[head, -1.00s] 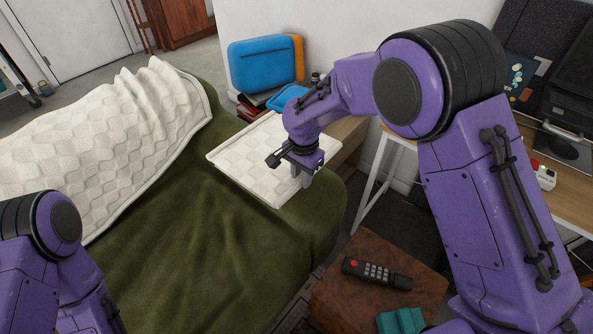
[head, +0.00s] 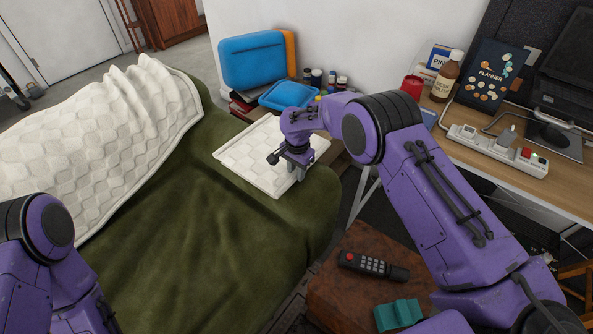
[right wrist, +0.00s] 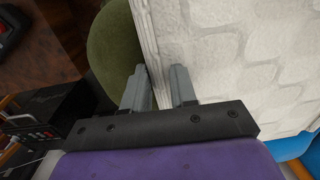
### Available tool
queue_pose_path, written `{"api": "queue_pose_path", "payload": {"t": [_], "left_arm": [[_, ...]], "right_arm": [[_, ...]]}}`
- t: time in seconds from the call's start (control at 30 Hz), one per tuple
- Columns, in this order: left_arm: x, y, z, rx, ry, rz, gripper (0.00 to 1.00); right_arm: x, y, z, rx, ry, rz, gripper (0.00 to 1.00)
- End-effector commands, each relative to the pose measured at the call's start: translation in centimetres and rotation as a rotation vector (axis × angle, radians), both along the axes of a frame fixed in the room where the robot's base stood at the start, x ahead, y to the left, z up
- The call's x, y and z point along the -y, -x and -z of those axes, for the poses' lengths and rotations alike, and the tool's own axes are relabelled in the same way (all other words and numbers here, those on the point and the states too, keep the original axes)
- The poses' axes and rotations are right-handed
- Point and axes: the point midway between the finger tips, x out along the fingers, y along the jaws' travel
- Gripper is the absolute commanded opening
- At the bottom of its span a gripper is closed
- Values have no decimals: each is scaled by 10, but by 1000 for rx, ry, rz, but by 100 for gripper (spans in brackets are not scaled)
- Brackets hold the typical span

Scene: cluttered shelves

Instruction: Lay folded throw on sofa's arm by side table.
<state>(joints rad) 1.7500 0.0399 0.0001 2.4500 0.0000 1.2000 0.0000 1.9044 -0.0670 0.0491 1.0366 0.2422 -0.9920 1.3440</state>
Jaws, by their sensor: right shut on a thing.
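A folded white quilted throw (head: 255,152) lies at the far right end of the green sofa (head: 180,235), over the sofa's arm (head: 310,215) and close to the side table. My right gripper (head: 296,170) is shut on the throw's near edge. In the right wrist view, my right gripper's fingers (right wrist: 160,88) straddle that edge, with the throw (right wrist: 235,60) to the right and green upholstery (right wrist: 112,45) to the left. I cannot tell how firmly the throw rests on the arm. The side table (head: 331,152) is partly hidden behind my arm. My left arm shows at lower left; its gripper is out of view.
A blue case (head: 252,62), a blue box (head: 288,94) and small bottles (head: 330,78) stand by the wall. A large white quilted cover (head: 100,140) drapes the sofa at left. A brown stand (head: 345,295) holds a remote (head: 373,266). A desk (head: 500,150) is at right.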

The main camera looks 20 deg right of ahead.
Motion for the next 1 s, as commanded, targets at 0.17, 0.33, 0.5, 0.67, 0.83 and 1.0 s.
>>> {"api": "queue_pose_path", "payload": {"t": [0.17,0.33,0.5,0.67,0.83,1.0], "left_arm": [[0,0,1,0,0,0,94],[0,0,1,0,0,0,94],[0,0,-1,0,0,0,94],[0,0,-5,0,0,0,94],[0,0,-8,0,0,0,94],[0,0,-9,0,0,0,94]], "right_arm": [[0,0,1,0,0,-1,52],[0,0,1,0,0,-1,52],[0,-1,-13,3,1,-1,52],[0,0,-52,5,0,0,52],[0,1,-94,3,1,-1,52],[1,2,-116,0,0,-1,52]]}}
